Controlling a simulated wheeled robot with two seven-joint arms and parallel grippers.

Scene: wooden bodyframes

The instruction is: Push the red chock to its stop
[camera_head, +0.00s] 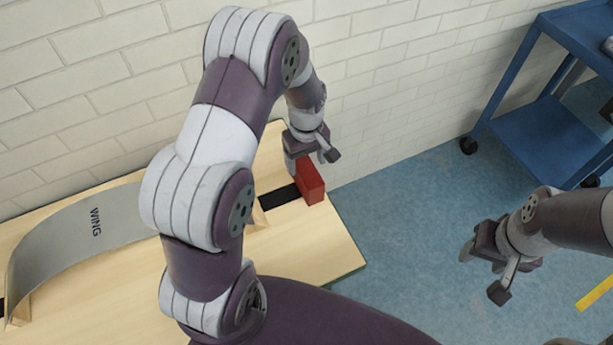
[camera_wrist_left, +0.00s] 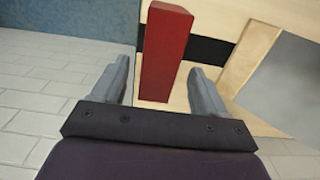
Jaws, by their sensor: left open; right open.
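The red chock (camera_head: 311,181) is an upright block at the right end of a black strip (camera_head: 279,197) on the wooden table. My left gripper (camera_head: 312,156) is open, just above and behind the chock. In the left wrist view, the chock (camera_wrist_left: 166,52) shows between the two spread fingers of this gripper (camera_wrist_left: 162,85); I cannot tell whether either finger touches it. My right gripper (camera_head: 484,272) is open and empty, over the blue floor right of the table. I cannot make out a separate stop; my left arm hides part of the table.
A curved grey panel marked WING (camera_head: 85,235) lies on the wooden table (camera_head: 310,245), left of my arm. A wooden piece (camera_wrist_left: 250,57) stands beside the black strip. A white brick wall (camera_head: 390,95) rises behind. A blue cart (camera_head: 545,130) stands at right.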

